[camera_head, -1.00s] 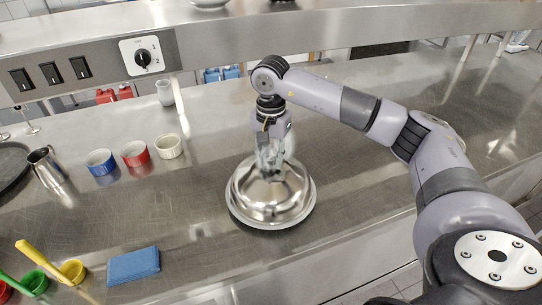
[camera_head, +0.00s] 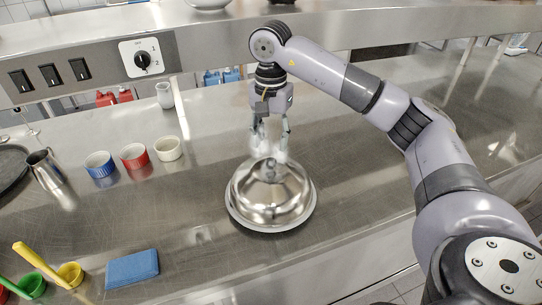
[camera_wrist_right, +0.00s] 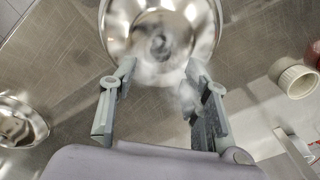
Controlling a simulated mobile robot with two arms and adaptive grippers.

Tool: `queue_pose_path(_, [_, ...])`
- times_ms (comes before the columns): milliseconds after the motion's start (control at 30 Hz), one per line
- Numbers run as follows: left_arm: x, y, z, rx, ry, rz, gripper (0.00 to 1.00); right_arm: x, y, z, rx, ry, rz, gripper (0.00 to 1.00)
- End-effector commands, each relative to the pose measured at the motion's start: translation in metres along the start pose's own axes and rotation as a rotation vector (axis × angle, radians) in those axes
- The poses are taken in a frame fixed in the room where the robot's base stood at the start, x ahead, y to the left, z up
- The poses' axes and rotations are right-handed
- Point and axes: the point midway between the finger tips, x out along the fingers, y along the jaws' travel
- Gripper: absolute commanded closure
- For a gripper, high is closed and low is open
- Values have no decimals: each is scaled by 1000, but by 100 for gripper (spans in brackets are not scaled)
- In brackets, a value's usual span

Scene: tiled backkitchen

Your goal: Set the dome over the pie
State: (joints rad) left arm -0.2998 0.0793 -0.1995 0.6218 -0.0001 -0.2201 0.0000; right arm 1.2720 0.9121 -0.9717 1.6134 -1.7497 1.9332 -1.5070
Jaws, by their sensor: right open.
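The shiny metal dome (camera_head: 270,198) sits upright on a pale round plate or stand (camera_head: 240,222) on the steel counter. It also shows in the right wrist view (camera_wrist_right: 160,35), ahead of the fingers. The pie is not visible; the opaque dome hides whatever is under it. My right gripper (camera_head: 269,150) is open and empty, just above the dome's top, pointing down. Its two spread fingers also show in the right wrist view (camera_wrist_right: 160,90), apart from the dome. My left gripper is not in view.
Blue (camera_head: 100,165), red (camera_head: 135,156) and cream (camera_head: 168,149) ramekins stand left of the dome, with a metal jug (camera_head: 45,170) beyond them. A blue sponge (camera_head: 132,269) and small coloured cups lie at the front left. The counter right of the dome is clear.

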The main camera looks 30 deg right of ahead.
Motion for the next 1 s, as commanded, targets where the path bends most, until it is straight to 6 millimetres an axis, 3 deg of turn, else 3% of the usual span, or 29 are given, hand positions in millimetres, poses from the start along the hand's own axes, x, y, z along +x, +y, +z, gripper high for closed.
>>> queue_pose_path(67, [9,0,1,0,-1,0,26,-17,-1,0,0,2,-5,57])
queue_pose_path(200, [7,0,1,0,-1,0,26,-46,-1,0,0,2,-3,57])
queue_pose_path(333, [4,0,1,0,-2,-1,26,-58,0,0,0,1,-1,57])
queue_pose_path(1000, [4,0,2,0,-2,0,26,-62,0,0,0,-1,1,57])
